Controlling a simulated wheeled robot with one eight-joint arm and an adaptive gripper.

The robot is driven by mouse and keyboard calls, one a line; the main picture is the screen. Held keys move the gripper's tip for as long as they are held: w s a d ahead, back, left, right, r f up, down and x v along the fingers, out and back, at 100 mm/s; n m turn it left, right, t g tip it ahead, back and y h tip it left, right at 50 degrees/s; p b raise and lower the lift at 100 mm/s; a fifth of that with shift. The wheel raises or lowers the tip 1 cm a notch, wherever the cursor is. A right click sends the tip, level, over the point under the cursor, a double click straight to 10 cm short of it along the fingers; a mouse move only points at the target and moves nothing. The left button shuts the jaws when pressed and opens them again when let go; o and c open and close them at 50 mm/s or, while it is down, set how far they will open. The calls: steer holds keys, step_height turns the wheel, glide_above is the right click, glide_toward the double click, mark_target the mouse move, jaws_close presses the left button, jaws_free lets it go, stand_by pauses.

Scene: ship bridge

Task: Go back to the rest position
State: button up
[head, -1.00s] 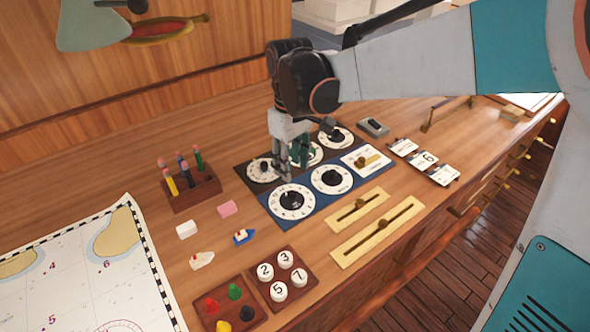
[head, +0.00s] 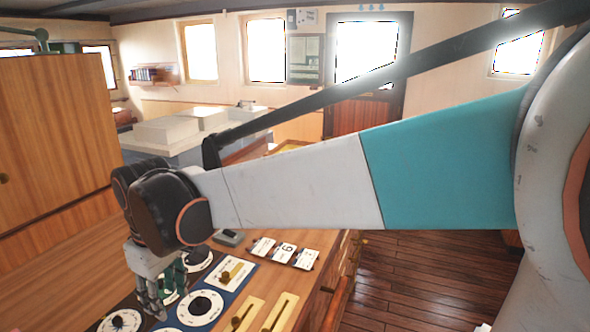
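My gripper (head: 160,303) points down over the dial panel at the lower left of the head view. Its fingers are small and partly overlap one another, so I cannot tell whether they are open or shut. No held object is clear. The blue dial panel (head: 238,292) lies on the wooden counter with white dials, among them a dial with a black knob (head: 200,306) just right of my fingers. My arm stretches across the view from the right.
Number cards (head: 286,250) and brass sliders (head: 281,314) lie right of the panel. A tall wooden cabinet (head: 60,140) stands at the left. Pale box-shaped consoles (head: 170,132) stand behind. Open plank floor (head: 410,275) lies to the right of the counter.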

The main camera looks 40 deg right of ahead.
steer(key=s+d+f+m+t, duration=0.1)
steer(key=s+d+m+t, duration=0.4)
steer(key=s+d, duration=0.4)
steer(key=s+m, duration=0.1)
steer(key=s, duration=0.3)
steer(key=shift+s+f, duration=0.15)
steer(key=shift+f, duration=0.05)
